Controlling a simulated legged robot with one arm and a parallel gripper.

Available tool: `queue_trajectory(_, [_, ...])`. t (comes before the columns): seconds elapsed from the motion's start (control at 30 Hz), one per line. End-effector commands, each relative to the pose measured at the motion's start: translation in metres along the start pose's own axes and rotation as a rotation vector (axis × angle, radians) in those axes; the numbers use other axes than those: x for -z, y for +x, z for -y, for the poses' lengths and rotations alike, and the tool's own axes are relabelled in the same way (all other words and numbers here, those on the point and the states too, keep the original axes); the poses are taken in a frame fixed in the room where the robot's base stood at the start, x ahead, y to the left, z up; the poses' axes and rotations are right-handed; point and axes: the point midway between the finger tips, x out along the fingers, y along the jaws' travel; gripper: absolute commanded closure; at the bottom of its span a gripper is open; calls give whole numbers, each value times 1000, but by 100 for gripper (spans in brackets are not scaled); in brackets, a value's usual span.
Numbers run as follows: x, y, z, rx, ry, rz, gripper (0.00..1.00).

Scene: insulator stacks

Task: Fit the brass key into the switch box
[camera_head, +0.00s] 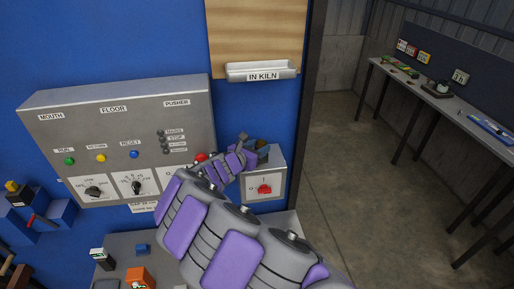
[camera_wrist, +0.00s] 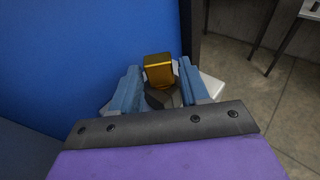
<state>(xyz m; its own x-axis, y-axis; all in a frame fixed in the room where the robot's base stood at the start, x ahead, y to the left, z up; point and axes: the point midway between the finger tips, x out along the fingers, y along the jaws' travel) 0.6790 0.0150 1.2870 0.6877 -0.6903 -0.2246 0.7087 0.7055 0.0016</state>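The brass key (camera_wrist: 158,70) shows in the wrist view as a gold block with a dark part below it, between my two blue fingers. My gripper (camera_wrist: 158,88) is open, with a narrow gap visible on each side of the key. The grey switch box (camera_head: 279,181), with a red knob on its front, stands right of the control panel. In the head view my gripper (camera_head: 254,149) is at the box's top, and a small brown-gold patch shows by its fingers. The pale box top (camera_wrist: 213,86) shows beside the right finger. I cannot tell whether the key is seated; its lower end is hidden.
The grey control panel (camera_head: 120,140) with buttons and knobs is left of my arm. A white "IN KILN" tray (camera_head: 260,77) hangs above the box. A lower shelf (camera_head: 125,252) holds small items. Open floor (camera_head: 345,160) and a long bench (camera_head: 440,100) lie right.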

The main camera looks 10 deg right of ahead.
Motion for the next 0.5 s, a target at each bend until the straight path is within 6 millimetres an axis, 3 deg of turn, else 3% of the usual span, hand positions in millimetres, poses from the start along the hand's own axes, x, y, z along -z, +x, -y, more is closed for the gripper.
queue_trajectory(0.17, [0,0,0,0,0,0,39])
queue_trajectory(0.5, [0,-6,-1,-1,0,0,39])
